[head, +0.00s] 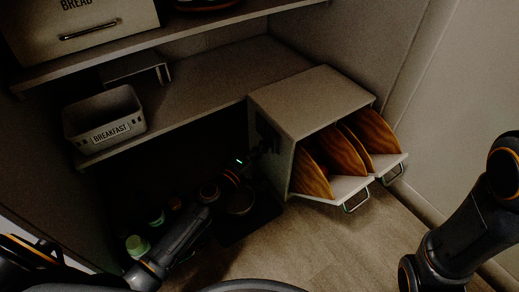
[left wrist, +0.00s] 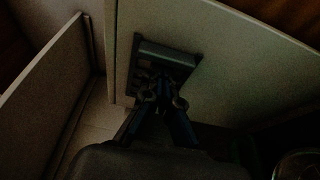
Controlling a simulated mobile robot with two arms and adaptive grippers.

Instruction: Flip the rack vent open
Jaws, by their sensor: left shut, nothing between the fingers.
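The rack (head: 313,100) is a pale box standing on the floor below the shelves. Its vent (left wrist: 172,54) is a small dark fitting on the rack's side panel, seen close in the left wrist view. In the head view the vent is a dark patch, partly hidden by my gripper. My left gripper (head: 266,148) is shut and empty, with its fingertips at the vent's lower part. The left wrist view shows the fingertips (left wrist: 160,84) against or just in front of it; contact is hard to tell. My right arm shows at the right, but its gripper does not.
Several round wooden boards (head: 343,153) stand in the rack's open front, above pulled-out trays with wire handles. A breakfast bin (head: 105,118) and a bread box (head: 80,25) sit on shelves. Jars (head: 137,245) stand low at the left, near my arm. The floor (head: 350,240) in front is clear.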

